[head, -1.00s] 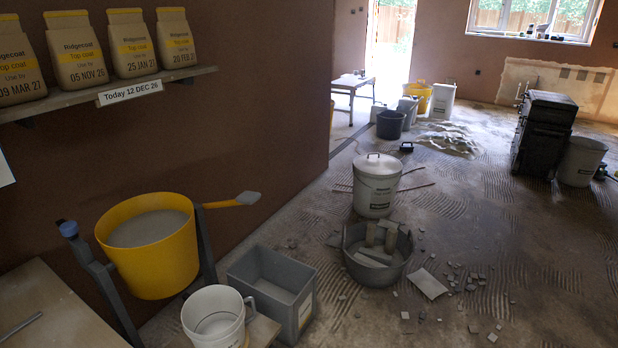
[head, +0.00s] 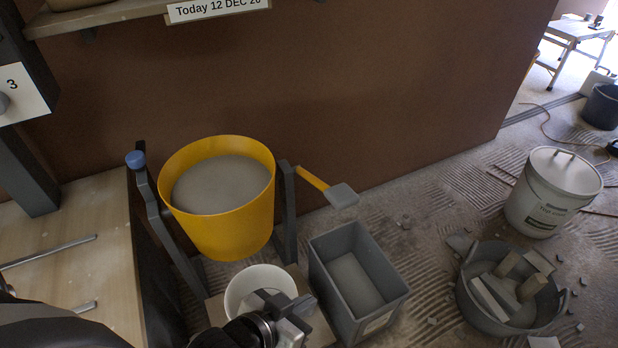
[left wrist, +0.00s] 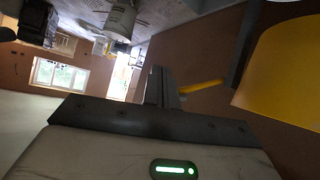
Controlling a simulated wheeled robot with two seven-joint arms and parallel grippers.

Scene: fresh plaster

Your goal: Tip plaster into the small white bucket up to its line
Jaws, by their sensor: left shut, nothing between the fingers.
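The yellow bucket (head: 225,232) hangs upright between two grey posts, with grey plaster (head: 222,185) a little below its rim. A lever with a yellow shaft (head: 312,178) and a grey end plate sticks out to its right. The small white bucket (head: 246,285) stands below and in front of it. My left gripper (head: 293,306) is shut and empty, over the white bucket's near right side, and hides part of it. The white bucket's line and inside bottom cannot be made out. The left wrist view also shows the yellow bucket (left wrist: 290,68). My right gripper is out of view.
A grey open crate (head: 318,275) stands right of the white bucket. A wooden bench (head: 85,215) is at left. A lidded white tub (head: 540,205) and a grey tub of rubble (head: 480,300) stand on the floor at right. A shelf (head: 120,14) runs above.

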